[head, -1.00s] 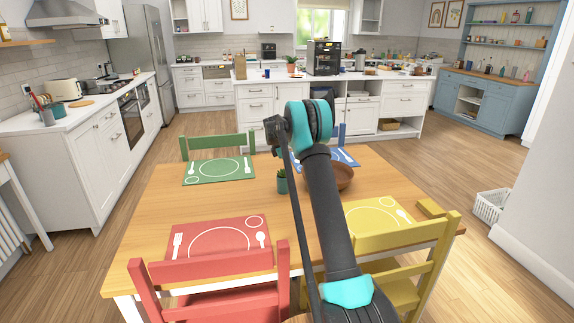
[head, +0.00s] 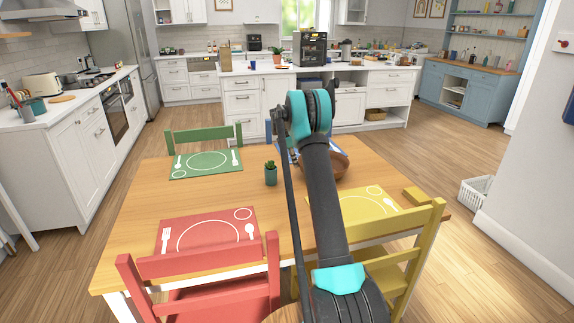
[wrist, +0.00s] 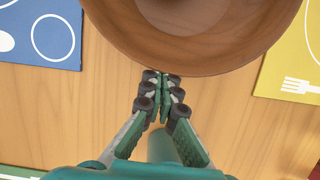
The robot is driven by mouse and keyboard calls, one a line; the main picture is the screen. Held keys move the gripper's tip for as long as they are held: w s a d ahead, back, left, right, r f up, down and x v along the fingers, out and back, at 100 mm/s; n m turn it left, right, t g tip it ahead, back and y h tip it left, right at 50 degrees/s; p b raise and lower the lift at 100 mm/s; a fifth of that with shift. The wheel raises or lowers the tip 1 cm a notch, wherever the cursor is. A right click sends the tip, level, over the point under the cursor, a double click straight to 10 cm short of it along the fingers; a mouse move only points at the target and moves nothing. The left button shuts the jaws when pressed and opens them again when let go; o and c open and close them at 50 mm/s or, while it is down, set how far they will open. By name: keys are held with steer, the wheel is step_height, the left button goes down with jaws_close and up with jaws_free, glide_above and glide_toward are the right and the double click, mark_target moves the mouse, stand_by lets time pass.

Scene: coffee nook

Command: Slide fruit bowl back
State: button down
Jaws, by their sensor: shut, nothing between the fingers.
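The fruit bowl is a brown wooden bowl (head: 337,166) on the wooden dining table (head: 205,196), partly hidden behind my arm in the head view. In the wrist view the bowl (wrist: 205,62) fills the top middle. My gripper (wrist: 165,74) is shut and empty, with its fingertips at or very near the bowl's rim edge; I cannot tell if they touch. The gripper itself is hidden behind my arm in the head view.
Green (head: 206,163), red (head: 207,231), yellow (head: 370,205) and blue (wrist: 42,33) placemats lie around the bowl. Chairs surround the table.

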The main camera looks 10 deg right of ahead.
mark_target(342, 162)
steer(key=d, duration=2.4)
steer(key=shift+s, duration=0.2)
steer(key=shift+a, duration=0.1)
steer(key=shift+a, duration=0.3)
steer(key=a, duration=0.1)
steer(key=a+r, duration=0.1)
steer(key=a, duration=0.1)
steer(key=shift+a, duration=0.3)
steer(key=v, duration=0.9)
